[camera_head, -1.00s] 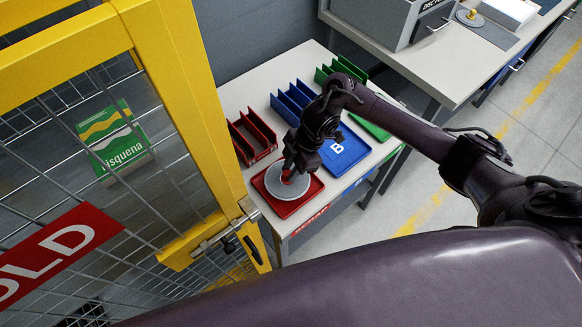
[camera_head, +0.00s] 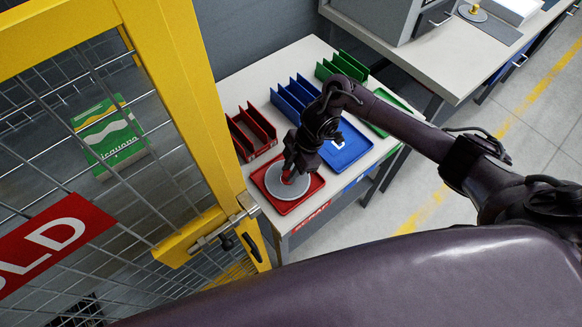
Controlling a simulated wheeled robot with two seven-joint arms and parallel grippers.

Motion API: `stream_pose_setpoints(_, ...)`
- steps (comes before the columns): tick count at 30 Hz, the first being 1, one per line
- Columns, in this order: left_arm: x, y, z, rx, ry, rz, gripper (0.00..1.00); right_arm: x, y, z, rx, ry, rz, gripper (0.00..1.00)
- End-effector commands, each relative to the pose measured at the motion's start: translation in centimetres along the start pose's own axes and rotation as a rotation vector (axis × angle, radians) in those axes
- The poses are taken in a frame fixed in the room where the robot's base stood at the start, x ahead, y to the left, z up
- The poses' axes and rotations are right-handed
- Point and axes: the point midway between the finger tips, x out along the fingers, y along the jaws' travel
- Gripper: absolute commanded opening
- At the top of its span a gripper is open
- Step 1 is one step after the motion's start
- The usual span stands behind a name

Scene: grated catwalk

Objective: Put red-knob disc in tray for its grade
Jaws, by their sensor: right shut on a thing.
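The grey disc (camera_head: 276,184) with a red knob (camera_head: 288,177) is in the red tray (camera_head: 290,208), or just over it; I cannot tell whether it touches the tray floor. My right gripper (camera_head: 290,171) reaches down from the right and is shut on the red knob, hiding part of the disc. The blue tray (camera_head: 346,152) lies beside it, partly behind my right arm. My left gripper is not in view.
Red (camera_head: 250,133), blue (camera_head: 296,97) and green (camera_head: 340,68) slotted racks stand behind the trays. A yellow-framed mesh gate (camera_head: 185,110) is close on the left. A grey machine (camera_head: 383,25) and a gold-knobbed disc (camera_head: 473,13) are on the back bench.

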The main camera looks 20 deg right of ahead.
Motion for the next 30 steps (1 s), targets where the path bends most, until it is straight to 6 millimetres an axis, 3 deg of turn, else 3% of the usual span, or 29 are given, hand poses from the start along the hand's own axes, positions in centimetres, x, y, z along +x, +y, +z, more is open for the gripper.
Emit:
stream_pose_setpoints(8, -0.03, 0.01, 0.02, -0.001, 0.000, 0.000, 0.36, -0.05, 0.01, -0.03, 0.000, 0.000, 0.000, 0.00)
stream_pose_setpoints(9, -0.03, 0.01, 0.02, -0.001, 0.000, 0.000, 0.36, -0.05, 0.01, -0.03, 0.000, 0.000, 0.000, 0.27)
stream_pose_setpoints(14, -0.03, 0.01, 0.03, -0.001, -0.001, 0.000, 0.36, -0.05, 0.01, -0.02, 0.000, 0.000, 0.000, 0.47)
stream_pose_setpoints(20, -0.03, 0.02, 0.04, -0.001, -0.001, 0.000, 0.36, -0.04, 0.00, -0.01, 0.000, 0.000, 0.000, 0.49)
stream_pose_setpoints(24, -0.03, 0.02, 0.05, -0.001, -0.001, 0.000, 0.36, -0.03, 0.00, 0.00, 0.000, 0.000, 0.000, 0.66)
stream_pose_setpoints(30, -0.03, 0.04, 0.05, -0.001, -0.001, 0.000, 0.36, -0.04, 0.00, 0.00, 0.000, 0.000, 0.000, 0.66)
